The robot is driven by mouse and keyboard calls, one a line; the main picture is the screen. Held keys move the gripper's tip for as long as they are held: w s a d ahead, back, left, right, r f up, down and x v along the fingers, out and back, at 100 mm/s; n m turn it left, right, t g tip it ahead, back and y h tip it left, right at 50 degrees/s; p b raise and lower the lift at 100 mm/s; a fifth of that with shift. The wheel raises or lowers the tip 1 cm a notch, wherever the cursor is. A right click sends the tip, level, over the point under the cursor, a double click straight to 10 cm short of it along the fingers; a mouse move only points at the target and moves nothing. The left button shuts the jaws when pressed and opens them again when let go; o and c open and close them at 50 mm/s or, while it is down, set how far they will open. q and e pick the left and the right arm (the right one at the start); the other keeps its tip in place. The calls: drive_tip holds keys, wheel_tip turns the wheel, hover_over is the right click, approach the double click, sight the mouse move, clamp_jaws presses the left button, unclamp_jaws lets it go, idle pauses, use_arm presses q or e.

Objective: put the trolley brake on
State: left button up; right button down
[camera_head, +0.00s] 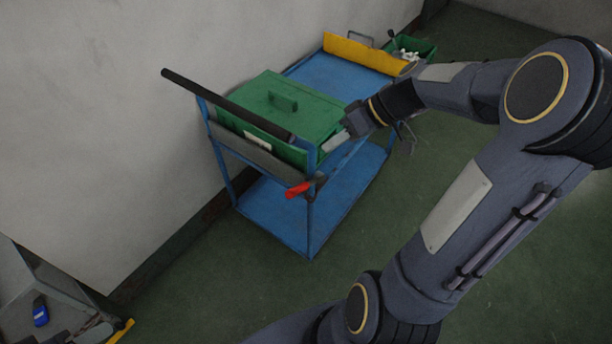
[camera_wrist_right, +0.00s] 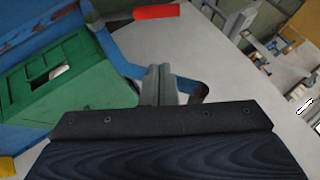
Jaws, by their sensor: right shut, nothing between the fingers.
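The blue trolley (camera_head: 262,205) stands against the wall, with a dark push bar (camera_head: 225,103) at its near end. A red brake lever (camera_head: 298,190) sticks out at its near corner post, below the push bar. The red lever also shows at the top of the right wrist view (camera_wrist_right: 155,12). My right gripper (camera_head: 328,146) is shut and empty beside the green box, above and to the right of the lever and apart from it. Its closed fingers show in the right wrist view (camera_wrist_right: 158,85). My left gripper is not in view.
A green lidded box (camera_head: 308,104) sits on the trolley's top shelf. A yellow panel (camera_head: 362,53) and a green bin (camera_head: 424,47) are at the far end. The floor (camera_head: 215,290) in front of the trolley is clear. Another grey cart (camera_head: 60,290) stands at lower left.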

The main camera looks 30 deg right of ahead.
hover_over(307, 187)
drive_tip(key=d, duration=0.1)
wheel_tip(307, 187, down, 5)
drive_tip(key=f, duration=0.1)
drive_tip(key=a+f, duration=0.1)
drive_tip(key=f, duration=0.1)
drive_tip(key=shift+f, duration=0.25)
drive_tip(key=shift+s+a+f+b, duration=0.2)
drive_tip(key=shift+f+b, duration=0.1)
drive_tip(key=shift+f, duration=0.1)
